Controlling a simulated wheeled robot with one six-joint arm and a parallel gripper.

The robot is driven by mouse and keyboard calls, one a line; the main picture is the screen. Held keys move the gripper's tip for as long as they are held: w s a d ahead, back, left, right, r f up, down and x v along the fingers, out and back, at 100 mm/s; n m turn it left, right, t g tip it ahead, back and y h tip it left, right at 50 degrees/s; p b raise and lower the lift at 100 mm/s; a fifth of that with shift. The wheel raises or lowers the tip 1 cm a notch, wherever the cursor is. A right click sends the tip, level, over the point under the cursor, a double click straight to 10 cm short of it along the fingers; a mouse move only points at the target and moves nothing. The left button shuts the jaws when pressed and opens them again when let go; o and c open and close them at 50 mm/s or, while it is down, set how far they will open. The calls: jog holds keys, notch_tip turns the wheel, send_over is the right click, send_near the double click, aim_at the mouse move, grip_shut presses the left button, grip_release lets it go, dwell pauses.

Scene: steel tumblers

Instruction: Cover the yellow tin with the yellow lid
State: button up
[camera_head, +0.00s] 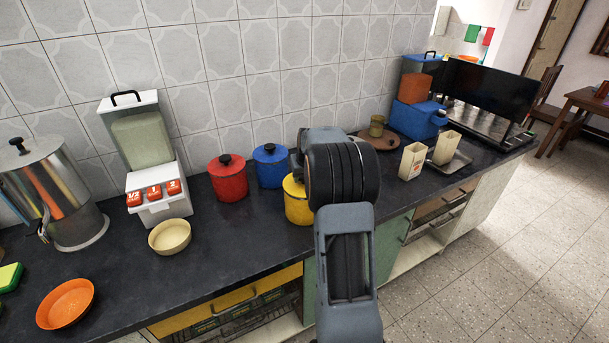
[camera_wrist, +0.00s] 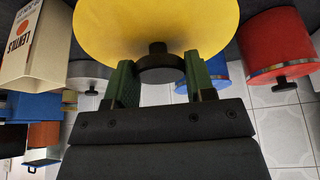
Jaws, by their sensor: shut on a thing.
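The yellow lid (camera_wrist: 150,22) fills the top middle of the wrist view, with a black knob (camera_wrist: 158,62) at its centre. My gripper (camera_wrist: 158,76) has its two green fingers on either side of the knob and is shut on it. In the head view, the yellow tin (camera_head: 298,208) stands on the dark counter to the right of the blue tin, partly hidden behind my arm. My arm also hides the gripper and lid there, so I cannot tell whether the lid is on the tin or above it.
A red tin (camera_head: 228,180) and a blue tin (camera_head: 270,165), both lidded, stand left of the yellow tin. Cartons (camera_head: 412,161) stand to the right. The tiled wall is close behind.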

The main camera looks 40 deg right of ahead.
jog(key=shift+f, duration=0.25)
jog(key=o, duration=1)
jog(key=b+v, duration=0.1)
jog(key=v, duration=1.3)
jog(key=s+a+f+n, duration=0.2)
jog(key=s+a+f, duration=0.2)
jog(key=s+a, duration=0.6)
jog(key=s+a+f+n+y, duration=0.1)
jog(key=s+a+f, duration=0.3)
jog(key=s+a, duration=0.6)
jog(key=a, duration=0.4)
jog(key=shift+a+n+g, duration=0.3)
jog(key=shift+a+n, duration=0.1)
